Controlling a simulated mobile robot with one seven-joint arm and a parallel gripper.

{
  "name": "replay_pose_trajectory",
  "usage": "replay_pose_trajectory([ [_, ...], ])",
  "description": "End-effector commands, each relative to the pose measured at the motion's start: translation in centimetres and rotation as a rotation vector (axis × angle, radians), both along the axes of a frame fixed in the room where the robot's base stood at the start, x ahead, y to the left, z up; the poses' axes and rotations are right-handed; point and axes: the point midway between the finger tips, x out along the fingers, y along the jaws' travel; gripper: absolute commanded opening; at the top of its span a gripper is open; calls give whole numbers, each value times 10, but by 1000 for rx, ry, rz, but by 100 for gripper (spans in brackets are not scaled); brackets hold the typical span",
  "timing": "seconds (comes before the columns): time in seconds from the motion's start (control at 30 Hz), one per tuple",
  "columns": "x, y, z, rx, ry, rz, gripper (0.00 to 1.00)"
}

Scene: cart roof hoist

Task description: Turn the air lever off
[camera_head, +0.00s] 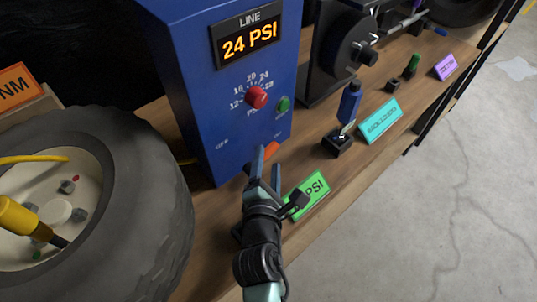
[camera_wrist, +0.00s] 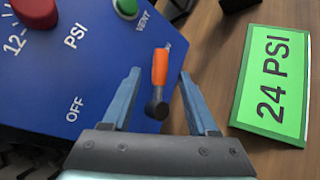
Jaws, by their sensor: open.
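The air lever has an orange grip (camera_wrist: 160,67) and a dark pivot end, low on the front of the blue air box (camera_head: 175,60). In the wrist view it lies between the two blue fingers of my gripper (camera_wrist: 158,95), with a gap on each side. In the head view my gripper (camera_head: 262,165) is at the box's lower front, and the orange grip (camera_head: 271,148) shows just beyond the fingertips. The word OFF (camera_wrist: 74,109) is printed left of the lever; a label on its right is partly hidden. The display (camera_head: 249,40) reads 24 PSI.
A red knob (camera_head: 257,97) and green vent button (camera_head: 284,103) sit above the lever. A green 24 PSI sign (camera_wrist: 271,88) stands close on the right. A large tyre (camera_head: 150,190) is at left. A blue-handled tool (camera_head: 349,105) stands on the wooden bench farther right.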

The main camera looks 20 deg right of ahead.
Motion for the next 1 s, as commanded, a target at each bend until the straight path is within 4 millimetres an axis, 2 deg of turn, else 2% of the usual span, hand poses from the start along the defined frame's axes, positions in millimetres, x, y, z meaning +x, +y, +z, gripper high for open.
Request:
replay_pose_trajectory([
  [0.1, 14, -7, -4, 0, -1, -2, 60],
  [0.23, 22, -11, -6, 0, -1, -1, 60],
  [0.6, 26, -12, -7, 1, 0, 0, 58],
  [0.9, 25, -12, -7, 1, 0, 0, 4],
  [0.93, 25, -12, -7, 1, 0, 0, 0],
  [1.0, 25, -12, -7, 1, 0, 0, 0],
])
